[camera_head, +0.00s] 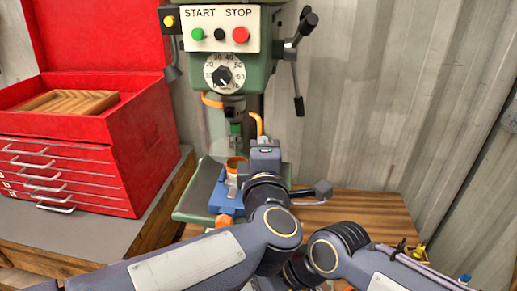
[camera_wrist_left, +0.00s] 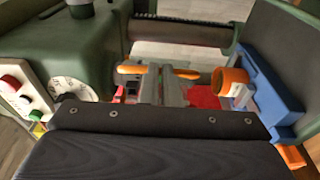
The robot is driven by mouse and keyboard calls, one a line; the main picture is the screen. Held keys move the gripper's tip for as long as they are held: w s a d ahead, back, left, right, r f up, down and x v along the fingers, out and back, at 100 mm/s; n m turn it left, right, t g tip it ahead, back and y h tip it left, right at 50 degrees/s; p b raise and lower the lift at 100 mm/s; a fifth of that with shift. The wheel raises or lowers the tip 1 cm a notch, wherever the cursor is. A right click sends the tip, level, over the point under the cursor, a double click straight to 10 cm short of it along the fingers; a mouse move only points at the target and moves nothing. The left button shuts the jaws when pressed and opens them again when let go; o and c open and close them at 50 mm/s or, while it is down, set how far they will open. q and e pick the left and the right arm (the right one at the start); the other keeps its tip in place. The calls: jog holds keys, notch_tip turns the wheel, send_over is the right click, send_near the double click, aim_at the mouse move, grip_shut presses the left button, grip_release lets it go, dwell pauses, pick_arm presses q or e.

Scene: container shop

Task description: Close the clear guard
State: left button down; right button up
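The clear guard (camera_head: 216,128) hangs beside the chuck under the green drill press head. It is see-through and its outline is faint, so its exact angle is hard to tell. Orange trim shows near it, and a curved orange piece shows to the right of the chuck. My left gripper (camera_head: 264,150) is in front of and just right of the chuck. In the left wrist view its grey fingers (camera_wrist_left: 160,85) are in front of an orange bar. I cannot tell whether they are apart or touch the bar. My right arm shows at lower right; its gripper is not visible.
A blue vise (camera_head: 225,196) with an orange ring (camera_head: 236,163) stands on the press table below the chuck. The control panel (camera_head: 222,31) is above. A red toolbox (camera_head: 75,140) is at left. A feed lever (camera_head: 298,60) sticks out at right.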

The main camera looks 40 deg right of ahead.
pick_arm(q)
jog(key=shift+d+r, duration=0.15)
jog(key=shift+r, duration=0.05)
jog(key=b+v, duration=0.3)
jog(key=v, duration=0.5)
jog(key=shift+f, duration=0.25)
pick_arm(e)
jog(key=f, duration=0.2)
jog(key=d+f, duration=0.1)
jog(key=shift+w+f, duration=0.2)
jog(key=shift+f, duration=0.15)
pick_arm(q)
jog(key=shift+w, duration=0.1)
